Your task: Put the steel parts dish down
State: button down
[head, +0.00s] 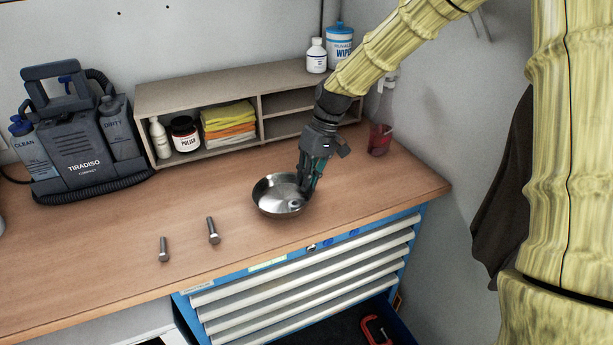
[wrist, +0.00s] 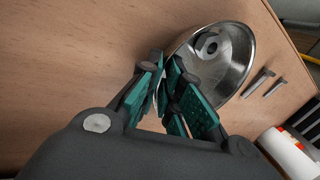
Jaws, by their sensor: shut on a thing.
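The steel parts dish (head: 270,194) is a shiny round metal bowl at the middle of the wooden bench top in the head view. It also shows in the wrist view (wrist: 226,78), with a small metal nut (wrist: 208,44) inside. My gripper (head: 306,188) is at the dish's right side, pointing down. In the wrist view my gripper (wrist: 168,95) has its teal finger pads on either side of the dish's rim, shut on it. Whether the dish touches the bench or hangs just above it, I cannot tell.
Two bolts lie on the wooden bench (head: 110,235), a left one (head: 164,250) and a right one (head: 213,231). A grey carpet cleaner (head: 75,140) stands at the back left. A shelf unit (head: 195,92) with cloths runs behind. A red-based spray bottle (head: 380,138) stands right.

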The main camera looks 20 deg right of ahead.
jog(key=shift+f, duration=0.15)
jog(key=c, duration=1.6)
grip_release()
jog(key=b+v, duration=0.3)
jog(key=v, duration=0.9)
jog(key=shift+b, duration=0.35)
